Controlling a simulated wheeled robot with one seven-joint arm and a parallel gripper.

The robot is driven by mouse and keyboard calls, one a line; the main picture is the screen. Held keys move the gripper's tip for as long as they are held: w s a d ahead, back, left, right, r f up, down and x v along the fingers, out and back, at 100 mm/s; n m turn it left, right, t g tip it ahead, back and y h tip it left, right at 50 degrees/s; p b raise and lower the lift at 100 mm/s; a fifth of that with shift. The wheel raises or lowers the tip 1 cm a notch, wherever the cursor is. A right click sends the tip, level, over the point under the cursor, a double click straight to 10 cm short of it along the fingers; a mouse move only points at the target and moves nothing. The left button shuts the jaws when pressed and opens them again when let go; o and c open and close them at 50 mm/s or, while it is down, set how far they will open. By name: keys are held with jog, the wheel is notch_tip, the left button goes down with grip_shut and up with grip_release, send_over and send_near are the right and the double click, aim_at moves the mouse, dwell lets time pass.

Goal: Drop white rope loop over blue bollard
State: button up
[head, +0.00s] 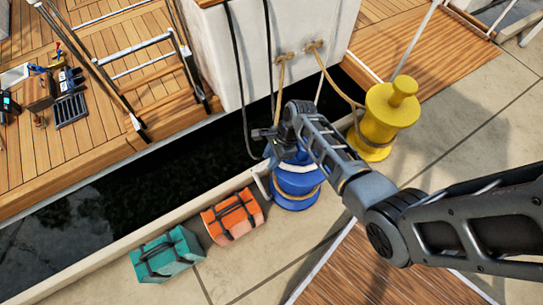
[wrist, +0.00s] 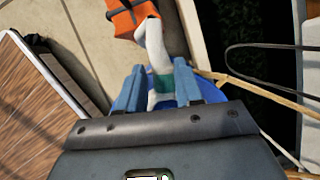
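The blue bollard (head: 296,188) stands on the quay in the middle of the head view, its upper part partly hidden by my arm. The white rope loop (head: 300,168) lies across the bollard's upper part, and a length hangs down its left side. My gripper (head: 268,142) is just above the bollard. In the wrist view its fingers (wrist: 158,85) stand apart, with white rope and blue-green surface showing between them. Whether the loop fully encircles the bollard is hidden.
A yellow bollard (head: 385,122) with a tan rope (head: 338,88) stands to the right. An orange bag (head: 232,217) and a teal bag (head: 166,254) sit left along the quay edge. Dark water (head: 150,170) lies between quay and wooden deck (head: 60,165).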

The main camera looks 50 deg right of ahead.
jog(key=o, duration=0.4)
jog(key=shift+s+d+f, duration=0.35)
jog(key=shift+s+f, duration=0.25)
jog(key=shift+s, duration=0.1)
jog(key=shift+r, duration=0.1)
jog(key=p+v, duration=0.1)
jog(key=v, duration=0.1)
jog(key=w+p+v, duration=0.1)
jog(key=v, duration=0.2)
jog(key=p+v, duration=0.1)
jog(key=v, duration=0.2)
jog(key=shift+w+a+r, duration=0.15)
jog(key=shift+a+r, duration=0.15)
jog(key=shift+r, duration=0.1)
jog(key=shift+a, duration=0.1)
